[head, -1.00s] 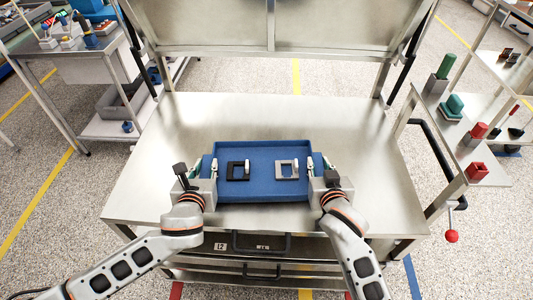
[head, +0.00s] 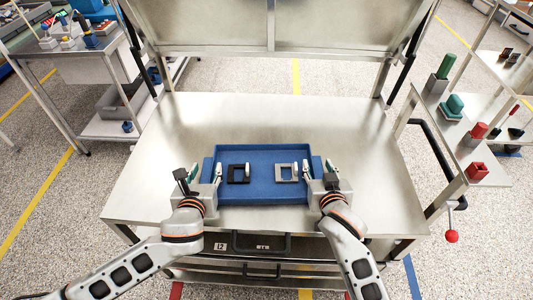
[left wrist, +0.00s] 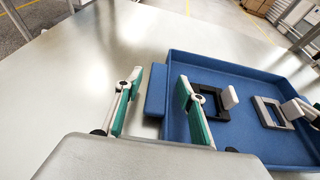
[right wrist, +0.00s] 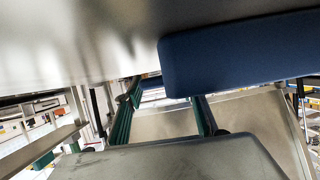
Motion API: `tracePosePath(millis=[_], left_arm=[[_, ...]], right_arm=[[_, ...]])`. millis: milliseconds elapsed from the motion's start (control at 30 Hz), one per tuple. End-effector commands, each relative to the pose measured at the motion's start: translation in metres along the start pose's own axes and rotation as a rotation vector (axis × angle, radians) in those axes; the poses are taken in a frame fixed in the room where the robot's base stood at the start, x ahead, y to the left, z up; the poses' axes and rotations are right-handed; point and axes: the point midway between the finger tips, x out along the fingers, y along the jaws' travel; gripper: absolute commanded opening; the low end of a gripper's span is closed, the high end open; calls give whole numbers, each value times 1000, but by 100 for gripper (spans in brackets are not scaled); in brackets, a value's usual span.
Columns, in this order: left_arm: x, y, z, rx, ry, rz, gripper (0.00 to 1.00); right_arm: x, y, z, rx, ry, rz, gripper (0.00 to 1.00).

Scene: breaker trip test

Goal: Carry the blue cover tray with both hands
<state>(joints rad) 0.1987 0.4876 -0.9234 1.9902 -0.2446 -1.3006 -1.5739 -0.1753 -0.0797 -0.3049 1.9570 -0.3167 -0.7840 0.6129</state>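The blue cover tray (head: 264,199) sits on the steel bench near its front edge. A dark square frame (head: 238,174) and a grey square frame (head: 286,173) lie inside it. My left gripper (head: 206,173) is at the tray's left end. In the left wrist view its fingers are apart, one on either side of the tray's left side tab (left wrist: 155,92). My right gripper (head: 316,170) is at the right end with its fingers apart. In the right wrist view a blue part of the tray (right wrist: 240,52) hides the tip of one finger.
The steel bench top (head: 350,130) is clear behind and beside the tray. A rack shelf (head: 455,130) with green and red parts stands on the right. A side table (head: 75,55) with small items stands at the left.

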Motion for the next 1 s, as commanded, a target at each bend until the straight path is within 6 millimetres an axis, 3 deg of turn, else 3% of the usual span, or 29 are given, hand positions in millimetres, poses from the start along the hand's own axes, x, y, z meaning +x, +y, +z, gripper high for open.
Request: tracePosePath(millis=[300,500,767,1000], left_arm=[[-63,0,-2,-2,3,-3,39],[-95,0,-1,-1,3,-2,39],[-110,1,0,1,1,1,39],[-110,1,0,1,1,1,39]], right_arm=[[0,0,0,0,0,0,39],[0,0,0,0,0,0,39],[-6,0,0,1,0,0,39],[-42,0,1,3,-1,0,39]])
